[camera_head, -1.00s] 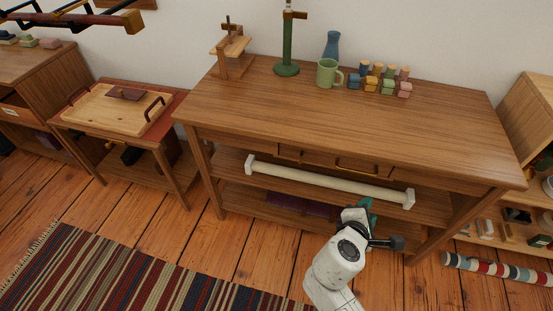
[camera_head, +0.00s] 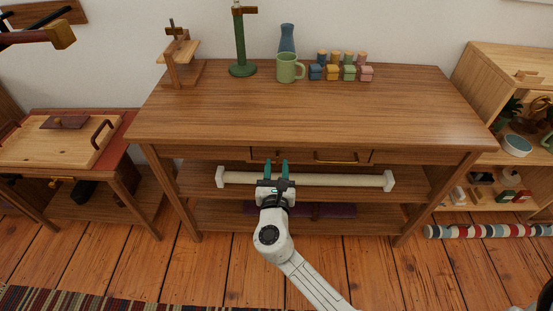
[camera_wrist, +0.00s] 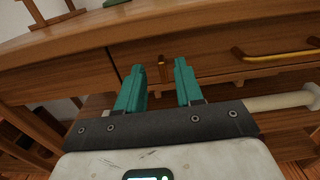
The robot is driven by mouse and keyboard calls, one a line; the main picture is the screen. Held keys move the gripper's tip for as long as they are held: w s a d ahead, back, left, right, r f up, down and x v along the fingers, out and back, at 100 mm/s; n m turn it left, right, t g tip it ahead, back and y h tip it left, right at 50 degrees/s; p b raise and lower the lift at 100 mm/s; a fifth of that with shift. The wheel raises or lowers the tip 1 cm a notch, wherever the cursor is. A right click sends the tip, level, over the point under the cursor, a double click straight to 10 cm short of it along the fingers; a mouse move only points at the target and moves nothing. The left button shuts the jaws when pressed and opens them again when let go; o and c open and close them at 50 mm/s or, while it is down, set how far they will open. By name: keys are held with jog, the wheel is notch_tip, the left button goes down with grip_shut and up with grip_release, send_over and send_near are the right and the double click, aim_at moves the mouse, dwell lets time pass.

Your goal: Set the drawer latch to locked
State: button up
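The drawer (camera_head: 310,156) sits under the top of the wooden table and looks closed. It has a brass bar handle (camera_head: 336,159), which also shows at the right in the wrist view (camera_wrist: 275,56). My gripper (camera_head: 277,167) is open and empty in front of the drawer front. In the wrist view its two teal fingers (camera_wrist: 158,80) stand either side of the latch, apparently short of it.
A cream rail (camera_head: 335,181) runs below the drawer, close under my gripper. The tabletop (camera_head: 300,115) overhangs above, with a green mug (camera_head: 287,69), small colored blocks and a green stand (camera_head: 241,45) at its back. A tray table (camera_head: 60,140) stands left.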

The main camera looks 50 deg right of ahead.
aim_at(278, 158)
jog(key=shift+x, duration=1.9)
jog(key=shift+c, duration=0.3)
grip_shut()
